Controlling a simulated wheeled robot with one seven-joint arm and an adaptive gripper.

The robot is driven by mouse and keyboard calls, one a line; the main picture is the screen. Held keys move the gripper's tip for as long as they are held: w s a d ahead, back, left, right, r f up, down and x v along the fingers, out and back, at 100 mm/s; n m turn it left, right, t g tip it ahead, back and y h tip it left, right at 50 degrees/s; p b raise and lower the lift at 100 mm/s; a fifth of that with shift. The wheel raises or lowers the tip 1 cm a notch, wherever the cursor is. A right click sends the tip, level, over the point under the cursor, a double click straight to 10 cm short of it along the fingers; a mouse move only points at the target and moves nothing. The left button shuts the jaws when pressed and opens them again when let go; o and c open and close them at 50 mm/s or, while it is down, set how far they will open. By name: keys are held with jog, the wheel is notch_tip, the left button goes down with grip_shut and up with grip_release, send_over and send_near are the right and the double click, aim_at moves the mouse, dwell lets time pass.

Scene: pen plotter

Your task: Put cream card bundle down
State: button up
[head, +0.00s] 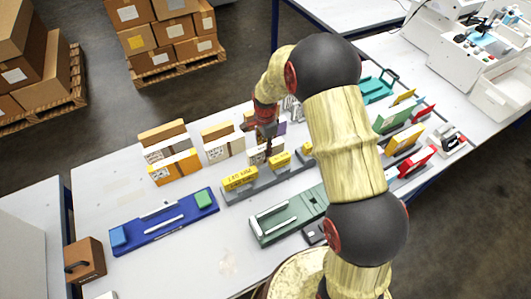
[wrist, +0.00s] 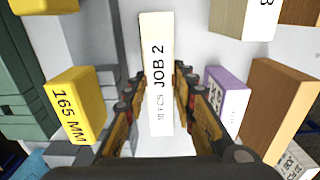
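The cream card bundle (wrist: 156,60), labelled JOB 2, stands on end between the fingers of my gripper (wrist: 158,88) in the wrist view. The fingers lie close along both its sides and appear shut on it. In the head view my gripper (head: 268,146) points down over the middle of the table, with the pale bundle (head: 257,157) partly hidden at its tips, behind the grey rail. I cannot tell whether the bundle's bottom touches the surface.
A yellow 165 MM block (wrist: 76,105) stands left of the bundle, and a purple-sided block (wrist: 229,92) and brown block (wrist: 280,105) stand right. Boxed bundles (head: 174,165) stand at the back left.

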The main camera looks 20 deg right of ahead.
grip_shut()
jog(key=shift+r, duration=0.1)
